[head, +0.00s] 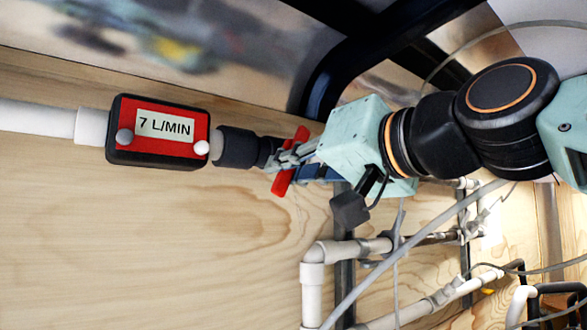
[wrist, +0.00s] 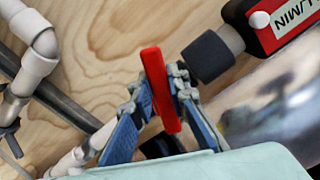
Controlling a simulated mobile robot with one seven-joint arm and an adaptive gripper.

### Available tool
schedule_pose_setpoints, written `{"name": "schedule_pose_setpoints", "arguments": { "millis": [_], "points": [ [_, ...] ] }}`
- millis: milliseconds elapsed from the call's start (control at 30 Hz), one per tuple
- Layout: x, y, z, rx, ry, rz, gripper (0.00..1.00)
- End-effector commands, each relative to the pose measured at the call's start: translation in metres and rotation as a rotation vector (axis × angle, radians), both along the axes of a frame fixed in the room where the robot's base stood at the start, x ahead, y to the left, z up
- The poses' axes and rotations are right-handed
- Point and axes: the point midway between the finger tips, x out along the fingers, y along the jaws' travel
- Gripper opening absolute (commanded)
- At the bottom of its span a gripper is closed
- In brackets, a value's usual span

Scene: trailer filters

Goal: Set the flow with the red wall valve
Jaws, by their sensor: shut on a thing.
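The red valve handle (head: 284,182) sits on the pipe line along the wooden wall, right of a dark coupling (head: 236,147). In the wrist view the handle (wrist: 156,70) is a long red bar between my two fingers. My gripper (head: 289,157) is shut on the handle, with a finger on each side of it; it also shows in the wrist view (wrist: 159,84). A red and black flow meter (head: 174,150) left of the coupling reads 7 L/MIN. The valve body is mostly hidden by the handle and my fingers.
A white pipe (head: 36,117) enters the meter from the left. White elbow pipes (head: 313,278) and a grey post run below my arm. A grey hose (head: 408,260) crosses at lower right. A dark frame (head: 345,70) stands above. The wooden wall at lower left is bare.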

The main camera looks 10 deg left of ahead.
Motion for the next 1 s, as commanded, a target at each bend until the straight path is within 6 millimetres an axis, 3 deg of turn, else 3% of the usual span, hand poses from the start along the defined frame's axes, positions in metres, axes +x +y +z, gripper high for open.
{"name": "schedule_pose_setpoints", "arguments": {
  "millis": [600, 633, 767, 1000],
  "points": [
    [0.0025, -0.002, -0.0015, -0.064, -0.073, 0.0, 0.0],
    [0.0025, -0.002, -0.0015, -0.064, -0.073, 0.0, 0.17],
    [0.0024, -0.0021, -0.0015, -0.063, -0.073, 0.001, 0.31],
    [0.0023, -0.0019, -0.0014, -0.063, -0.073, 0.001, 0.33]
  ]
}}
